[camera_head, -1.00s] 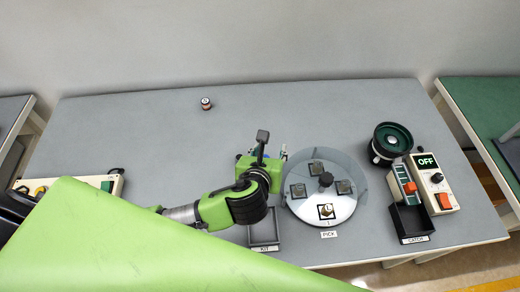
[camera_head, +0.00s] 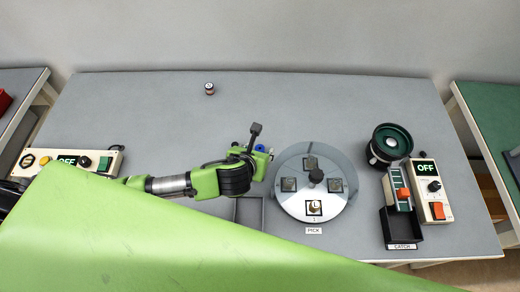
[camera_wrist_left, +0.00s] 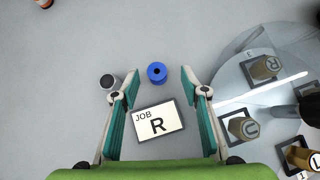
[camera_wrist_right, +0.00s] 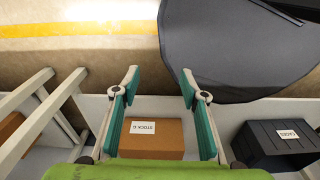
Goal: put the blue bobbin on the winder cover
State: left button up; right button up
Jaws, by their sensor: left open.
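The blue bobbin (camera_wrist_left: 157,72) stands on the grey table. It also shows in the head view (camera_head: 261,148), just past the end of my left gripper. My left gripper (camera_wrist_left: 160,82) is open and empty, with the bobbin in line between its fingertips. I cannot tell how high the fingers are above it. A round dial (camera_head: 290,207) with a clear cover (camera_head: 341,165) and a black knob stands to the right of the gripper. I cannot tell whether this is the winder cover. My right gripper (camera_wrist_right: 160,75) is open and empty, over the floor.
A dark spool (camera_wrist_left: 108,81) and a "JOB R" card (camera_wrist_left: 157,122) lie near the bobbin. A green-and-black bowl (camera_head: 391,144), a control box (camera_head: 431,190) and a "CATCH" tray (camera_head: 402,232) stand at the right. A small spool (camera_head: 209,89) stands far back; the table's back is mostly clear.

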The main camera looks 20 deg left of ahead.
aim_at(260, 148)
pick_arm(q)
jog(key=shift+w+a+f, duration=0.15)
jog(key=shift+w+f, duration=0.1)
jog(key=shift+f, duration=0.1)
jog(key=x, duration=0.3)
jog(key=shift+a+f+p, duration=0.15)
jog(key=shift+f+p, duration=0.1)
jog(key=shift+p, duration=0.15)
jog(key=shift+w+f, duration=0.35)
jog(key=c, duration=1.1)
pick_arm(e)
jog(key=shift+a+r, duration=0.4)
jog(key=shift+r, duration=0.1)
pick_arm(q)
jog(key=shift+r, duration=0.1)
pick_arm(e)
jog(key=shift+d, duration=0.2)
